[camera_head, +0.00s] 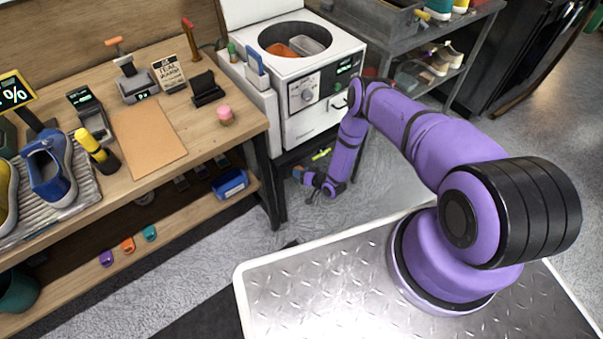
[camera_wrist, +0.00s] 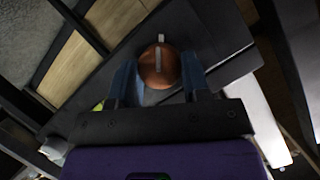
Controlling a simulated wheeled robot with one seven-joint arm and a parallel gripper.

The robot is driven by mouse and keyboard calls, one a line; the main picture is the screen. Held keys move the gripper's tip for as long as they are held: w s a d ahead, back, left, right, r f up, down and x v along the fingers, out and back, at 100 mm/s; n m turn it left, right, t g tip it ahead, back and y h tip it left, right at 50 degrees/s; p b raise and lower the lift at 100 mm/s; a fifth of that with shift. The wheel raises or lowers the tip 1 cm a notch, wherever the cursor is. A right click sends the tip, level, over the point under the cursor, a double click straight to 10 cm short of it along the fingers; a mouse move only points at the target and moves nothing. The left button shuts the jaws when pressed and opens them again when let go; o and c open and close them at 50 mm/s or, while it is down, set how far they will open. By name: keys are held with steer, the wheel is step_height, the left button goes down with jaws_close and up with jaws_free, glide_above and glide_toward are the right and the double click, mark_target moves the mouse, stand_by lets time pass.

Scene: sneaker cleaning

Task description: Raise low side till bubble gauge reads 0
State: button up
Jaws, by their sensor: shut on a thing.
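The white washer (camera_head: 300,85) stands on a dark stand beside the workbench. A small yellow-green bar (camera_head: 321,154), perhaps the bubble gauge, shows below the washer's front; its reading is too small to tell. My gripper (camera_head: 308,178) is low beside the stand, under the washer. In the wrist view, my gripper (camera_wrist: 158,75) has its two blue-grey fingers on either side of a round copper-orange knob (camera_wrist: 157,64) with a pale stripe, and is shut on it. A bit of yellow-green (camera_wrist: 98,105) shows left of the fingers. The knob's lower part is hidden.
The wooden workbench (camera_head: 215,148) on the left carries sneakers, tools and a brown mat (camera_head: 147,138). Its leg (camera_head: 266,185) stands close to my gripper. A grey shelf rack (camera_head: 415,45) is on the right. The grey floor (camera_head: 365,200) between bench and rack is clear.

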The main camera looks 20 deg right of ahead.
steer(key=shift+m+y, duration=0.3)
steer(key=shift+m, duration=0.1)
steer(key=shift+d, duration=0.1)
steer(key=o, duration=0.9)
steer(key=v, duration=1)
steer(key=shift+s+d+r, duration=0.1)
steer(key=shift+s+d, duration=0.05)
steer(key=shift+s, duration=0.2)
